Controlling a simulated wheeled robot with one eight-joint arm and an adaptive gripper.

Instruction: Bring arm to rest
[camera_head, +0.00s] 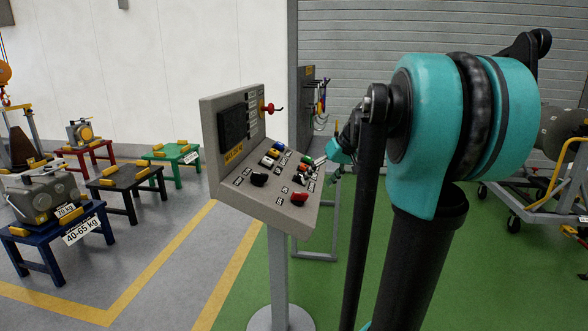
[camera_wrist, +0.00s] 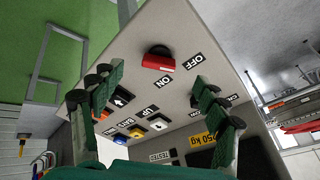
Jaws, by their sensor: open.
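My arm's large teal joint (camera_head: 430,120) and black links fill the right half of the head view. My gripper (camera_wrist: 156,82) shows in the wrist view with its two green and black fingers spread apart and nothing between them. It is in front of the grey control panel (camera_wrist: 180,40). The panel also shows in the head view (camera_head: 212,160), on a post. A red knob (camera_wrist: 158,60) marked ON and OFF lies beyond the fingers. Whether the fingers touch the panel I cannot tell.
Left stand blue (camera_head: 30,240), black (camera_head: 120,186), green (camera_head: 178,160) and red (camera_head: 95,148) tables, some with weights or machines. A grey frame (camera_head: 322,258) stands behind the panel. A wheeled cart (camera_head: 540,195) is at right. Grey floor between tables and panel is clear.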

